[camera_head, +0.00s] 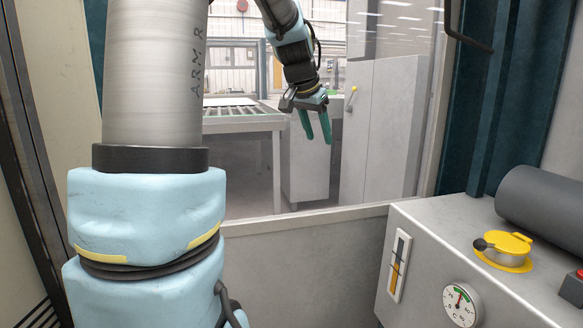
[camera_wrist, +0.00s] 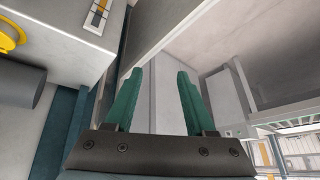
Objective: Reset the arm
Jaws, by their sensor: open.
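My gripper (camera_head: 316,124) hangs in the upper middle of the head view, in front of the window opening and the cabinets beyond it. Its two green fingers are apart with nothing between them. In the wrist view my gripper (camera_wrist: 157,88) shows both green fingers spread, with an empty gap between. My light blue and grey arm fills the left of the head view.
A grey machine unit (camera_head: 420,235) stands at lower right, with a yellow cap (camera_head: 507,248), a round gauge (camera_head: 461,304), a level strip (camera_head: 399,265) and a dark cylinder (camera_head: 545,200). Behind the opening are a table (camera_head: 240,124) and grey cabinets (camera_head: 385,130).

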